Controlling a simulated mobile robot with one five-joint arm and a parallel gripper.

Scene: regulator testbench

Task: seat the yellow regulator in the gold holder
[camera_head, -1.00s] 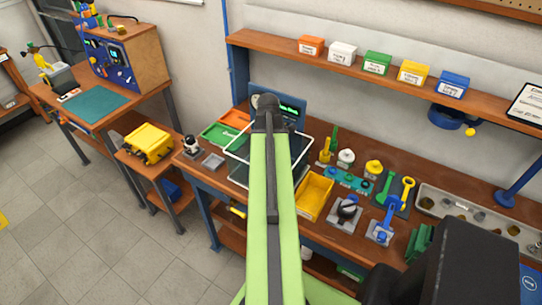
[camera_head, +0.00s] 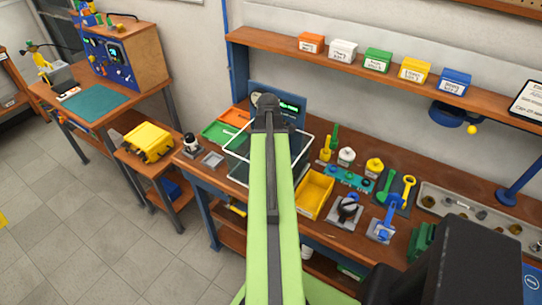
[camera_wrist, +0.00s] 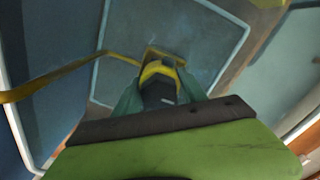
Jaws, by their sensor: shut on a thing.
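The yellow regulator (camera_wrist: 158,70), with a dark lower body, is between the two teal fingers of my gripper (camera_wrist: 160,90) in the wrist view. My gripper is shut on it. A gold band (camera_wrist: 70,76) runs from the left edge to a gold frame at the regulator's far end; this looks like the gold holder. The regulator's end overlaps this frame in the picture, but I cannot tell whether it is inside or above it. In the head view my green arm covers the gripper, regulator and holder.
A pale-edged dark panel (camera_wrist: 215,35) lies behind the gripper. In the head view, a white wire frame (camera_head: 232,151) stands around the arm's end. A yellow bin (camera_head: 314,194) and several fittings stand to the right. A shelf (camera_head: 340,62) with coloured boxes runs above.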

